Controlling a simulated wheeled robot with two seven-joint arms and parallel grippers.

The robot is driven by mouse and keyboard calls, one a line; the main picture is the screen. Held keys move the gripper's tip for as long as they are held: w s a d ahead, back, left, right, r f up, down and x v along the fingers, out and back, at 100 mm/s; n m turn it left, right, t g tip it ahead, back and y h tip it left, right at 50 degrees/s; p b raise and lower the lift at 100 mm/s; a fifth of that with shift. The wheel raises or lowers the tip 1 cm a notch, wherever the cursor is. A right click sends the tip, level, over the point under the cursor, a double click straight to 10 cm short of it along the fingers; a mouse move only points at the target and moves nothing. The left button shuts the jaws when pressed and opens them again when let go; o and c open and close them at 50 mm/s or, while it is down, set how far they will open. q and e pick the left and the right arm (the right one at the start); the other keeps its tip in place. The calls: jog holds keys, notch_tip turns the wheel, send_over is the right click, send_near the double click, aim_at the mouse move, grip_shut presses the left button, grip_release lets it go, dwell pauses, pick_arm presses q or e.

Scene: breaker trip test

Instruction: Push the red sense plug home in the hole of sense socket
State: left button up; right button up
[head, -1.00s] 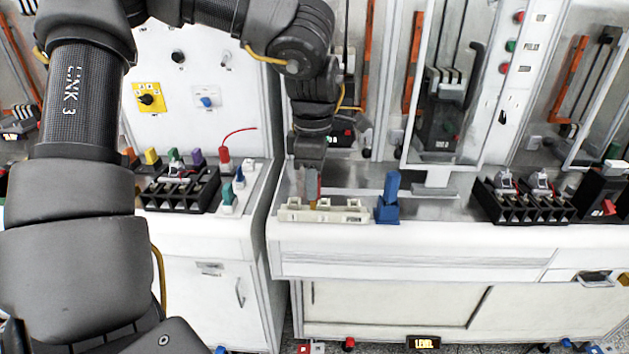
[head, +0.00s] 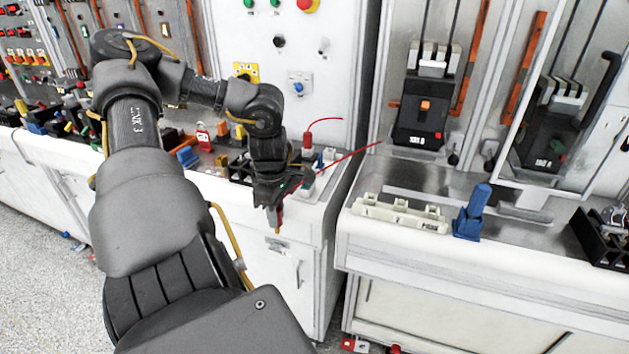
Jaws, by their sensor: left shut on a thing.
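My left gripper (head: 275,207) is shut on the red sense plug (head: 279,216), holding it in front of the left cabinet's edge. Only a little red and a brass-coloured tip pointing down show below the dark fingers; the rest is hidden. A thin red lead runs from the gripper up to the right. A cream rack (head: 400,213) with raised holders lies on the right bench, apart from the gripper. I cannot tell which part is the sense socket; the gripper and arm hide some of the left bench top. My right gripper is not in view.
A blue upright block (head: 472,212) stands right of the rack. Another red plug (head: 308,139) with a red lead stands on the left bench, behind the gripper. A gap separates the two benches. Black breakers (head: 421,113) stand at the back.

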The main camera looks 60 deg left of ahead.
pick_arm(q)
jog(key=s+d+f, duration=0.3)
jog(key=d+f, duration=0.1)
jog(key=f, duration=0.3)
jog(key=w+d+f+m, duration=0.2)
jog(key=d+f+m, duration=0.15)
jog(key=d, duration=0.55)
jog(key=w+d+f+m, duration=0.25)
jog(key=d+f, duration=0.25)
jog(key=d, duration=0.5)
jog(key=w+d+r+m, duration=0.9)
jog(key=w+d+r, duration=0.1)
jog(key=w+r, duration=0.4)
jog(key=shift+w+d+r+m, duration=0.15)
jog(key=shift+w+d+m, duration=0.2)
jog(key=shift+d+m, duration=0.05)
